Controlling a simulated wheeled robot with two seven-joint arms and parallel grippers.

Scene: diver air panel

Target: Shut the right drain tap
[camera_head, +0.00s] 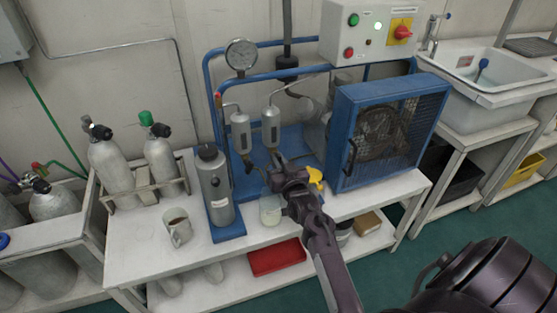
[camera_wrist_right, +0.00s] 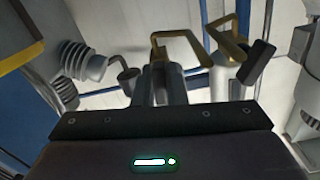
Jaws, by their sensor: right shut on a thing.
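Two silver separator cylinders hang side by side from the blue pipe frame in the head view, the left cylinder (camera_head: 240,132) and the right cylinder (camera_head: 271,125). My right gripper (camera_head: 276,162) is just below the right cylinder, where its drain tap sits. It is shut on that tap, which is mostly hidden by the fingers. In the right wrist view the fingers (camera_wrist_right: 162,82) are close together, with brass pipes (camera_wrist_right: 182,45) behind them. A dark lever (camera_wrist_right: 259,62) stands beside a pale cylinder (camera_wrist_right: 228,80) there. The tap's angle cannot be told. My left gripper is not in view.
A glass jar (camera_head: 270,210) stands below my right gripper. A yellow piece (camera_head: 315,179) shows beside the wrist. A blue caged fan unit (camera_head: 385,130) is close on the right. A grey bottle (camera_head: 214,185) and a mug (camera_head: 178,228) stand to the left.

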